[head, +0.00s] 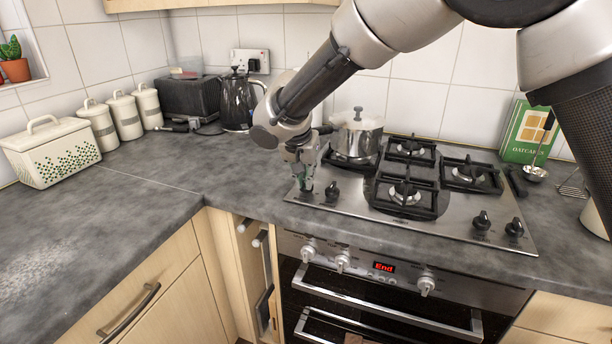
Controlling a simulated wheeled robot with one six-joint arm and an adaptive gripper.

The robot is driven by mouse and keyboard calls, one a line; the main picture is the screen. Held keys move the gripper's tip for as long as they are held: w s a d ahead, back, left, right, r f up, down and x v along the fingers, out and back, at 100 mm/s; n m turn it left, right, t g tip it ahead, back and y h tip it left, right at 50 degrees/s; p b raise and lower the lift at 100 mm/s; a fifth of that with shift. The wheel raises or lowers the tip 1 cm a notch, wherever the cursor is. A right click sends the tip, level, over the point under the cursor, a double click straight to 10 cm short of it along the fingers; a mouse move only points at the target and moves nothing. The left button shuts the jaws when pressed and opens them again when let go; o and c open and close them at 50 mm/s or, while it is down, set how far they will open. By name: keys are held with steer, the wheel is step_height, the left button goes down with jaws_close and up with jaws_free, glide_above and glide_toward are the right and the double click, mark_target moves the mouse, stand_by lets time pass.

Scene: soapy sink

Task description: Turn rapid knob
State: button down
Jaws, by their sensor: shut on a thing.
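My gripper (305,184) points down at the front left corner of the steel gas hob (440,231). It is shut on the leftmost hob knob, which I take to be the rapid knob; the fingers hide most of it, and its angle cannot be told. A black knob (332,191) stands just right of my fingers, apart from them. Two more black knobs, the inner one (482,221) and the outer one (515,228), stand at the hob's front right. Markings by the knobs are too small to read.
A steel pot (357,136) stands on the hob's back left, close behind my gripper. A kettle (238,100), a toaster (190,97) and canisters (124,113) line the back wall. The oven (380,262) is below. The left worktop (120,205) is clear.

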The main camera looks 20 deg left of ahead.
steer(key=shift+m, duration=0.3)
stand_by(0.4)
steer(key=c, duration=1.5)
jaws_free()
steer(key=v, duration=1.2)
steer(key=shift+a, duration=0.15)
